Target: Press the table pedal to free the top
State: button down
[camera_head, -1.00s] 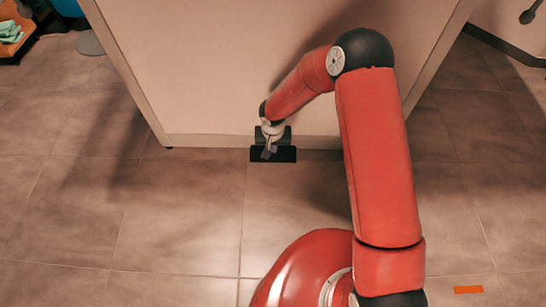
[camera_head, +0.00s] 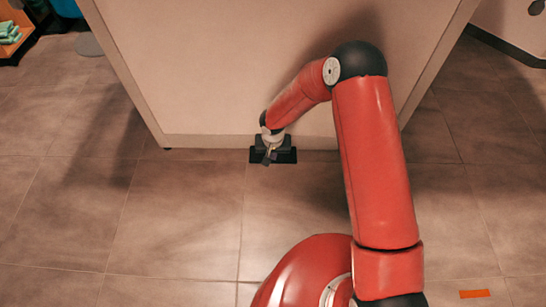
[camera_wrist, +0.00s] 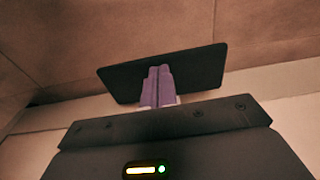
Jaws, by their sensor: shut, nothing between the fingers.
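The pedal (camera_head: 288,155) is a black plate low at the foot of the large pale table base. My gripper (camera_head: 268,157) is over it, pointing down, and hides its middle and left part. In the wrist view my shut purple fingers (camera_wrist: 157,83) are in front of a flat black plate (camera_wrist: 200,70), which looks like part of the pedal. The fingers hold nothing. They look very close to the pedal, but I cannot tell how firmly they touch it.
The table's pale base panel (camera_head: 220,75) stands directly behind the pedal. Tiled floor (camera_head: 180,215) is clear to the left and front. An orange strip (camera_head: 474,294) lies at lower right. A shelf with green items (camera_head: 10,32) is at far upper left.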

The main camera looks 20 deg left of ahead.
notch_tip(320, 180, down, 3)
jog(key=shift+r+b, duration=0.2)
jog(key=shift+b, duration=0.1)
jog(key=s, duration=0.2)
jog(key=s+r, duration=0.1)
jog(key=shift+d, duration=0.4)
jog(key=shift+r, duration=0.1)
notch_tip(320, 180, up, 8)
jog(key=p, duration=0.1)
jog(key=shift+s+f+p, duration=0.25)
jog(key=shift+s+p, duration=0.15)
jog(key=shift+d, duration=0.1)
